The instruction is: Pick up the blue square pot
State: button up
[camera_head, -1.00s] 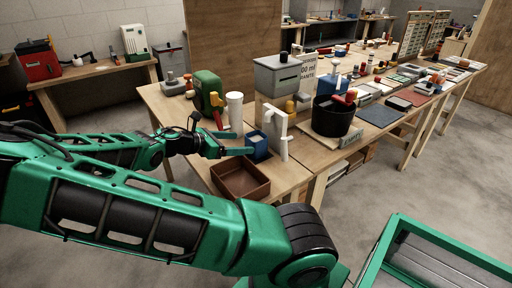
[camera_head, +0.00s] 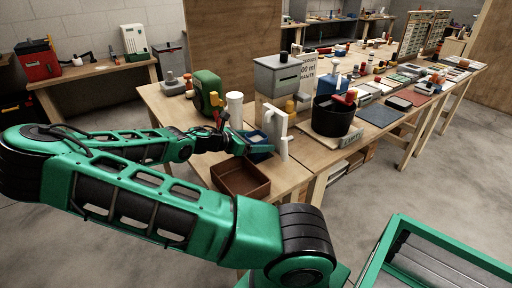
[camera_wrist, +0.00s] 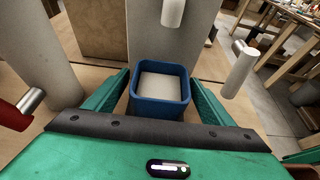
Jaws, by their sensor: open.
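The blue square pot (camera_head: 258,150) stands on the near wooden table, with its pale inside showing. In the wrist view the pot (camera_wrist: 160,106) is upright between the two green fingers of my gripper (camera_wrist: 162,98). One finger is on each side of it, and the jaws are open. A narrow gap shows on the left; on the right I cannot tell if finger and pot touch. In the head view my gripper (camera_head: 252,142) partly hides the pot.
A brown open tray (camera_head: 241,182) lies in front of the pot. A white stand with pegs (camera_head: 277,130) is close behind it. A white cylinder (camera_head: 235,108) and a green tool (camera_head: 207,90) stand to the left. A black pot (camera_head: 333,117) is to the right.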

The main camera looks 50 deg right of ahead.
jog(key=c, duration=1.3)
jog(key=shift+r, duration=0.1)
jog(key=shift+r, duration=0.45)
jog(key=r, duration=0.1)
jog(key=a+r, duration=0.1)
jog(key=r, duration=0.1)
jog(key=shift+w+r, duration=0.1)
jog(key=shift+r, duration=0.1)
jog(key=a+r, duration=0.2)
jog(key=a, duration=0.1)
jog(key=a+r, duration=0.2)
jog(key=a, duration=0.2)
jog(key=a+r, duration=0.2)
jog(key=a, duration=0.1)
jog(key=shift+a+r, duration=0.3)
jog(key=shift+a, duration=0.05)
